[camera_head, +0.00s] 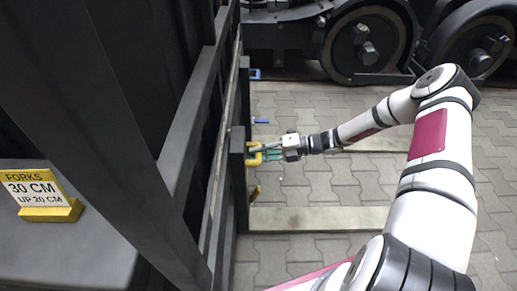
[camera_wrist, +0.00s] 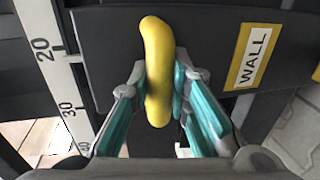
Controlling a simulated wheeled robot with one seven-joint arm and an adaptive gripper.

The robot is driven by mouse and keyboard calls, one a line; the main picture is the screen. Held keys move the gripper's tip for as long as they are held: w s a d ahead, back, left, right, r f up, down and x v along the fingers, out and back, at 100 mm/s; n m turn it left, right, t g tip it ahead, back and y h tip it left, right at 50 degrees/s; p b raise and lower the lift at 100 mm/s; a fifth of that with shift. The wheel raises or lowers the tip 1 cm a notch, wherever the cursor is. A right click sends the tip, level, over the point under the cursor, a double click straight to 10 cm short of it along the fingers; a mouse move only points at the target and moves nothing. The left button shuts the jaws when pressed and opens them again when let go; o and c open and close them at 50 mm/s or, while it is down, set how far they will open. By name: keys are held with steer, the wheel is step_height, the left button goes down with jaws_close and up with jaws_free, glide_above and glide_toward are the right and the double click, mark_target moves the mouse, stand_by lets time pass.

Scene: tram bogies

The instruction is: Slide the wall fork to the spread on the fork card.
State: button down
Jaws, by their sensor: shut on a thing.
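The fork card (camera_head: 42,190) stands on a dark surface at the left and reads "FORKS 30 CM UP 20 CM". In the wrist view, the wall fork (camera_wrist: 215,45) is a dark plate with a yellow "WALL" label and a curved yellow handle (camera_wrist: 158,65). My gripper (camera_wrist: 166,100) is shut on this handle, with a teal-padded finger on each side. In the head view, my gripper (camera_head: 268,152) is at the yellow handle (camera_head: 254,152) on the dark frame. A white scale (camera_wrist: 58,80) marked 20, 30 and 40 lies left of the plate.
Two pale flat bars (camera_head: 320,218) (camera_head: 385,144) extend right over grey paving. Dark upright beams (camera_head: 95,110) fill the left. Wheeled bogies (camera_head: 365,45) stand at the back.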

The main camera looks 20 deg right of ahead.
steer(key=s+a+p, duration=0.2)
steer(key=s+p, duration=0.2)
steer(key=s, duration=0.4)
steer(key=shift+s+a+p, duration=0.25)
steer(key=shift+a+p, duration=0.1)
steer(key=shift+p, duration=0.05)
steer(key=shift+f, duration=0.1)
steer(key=c, duration=1.5)
jaws_free()
steer(key=shift+d, duration=0.1)
steer(key=v, duration=1.2)
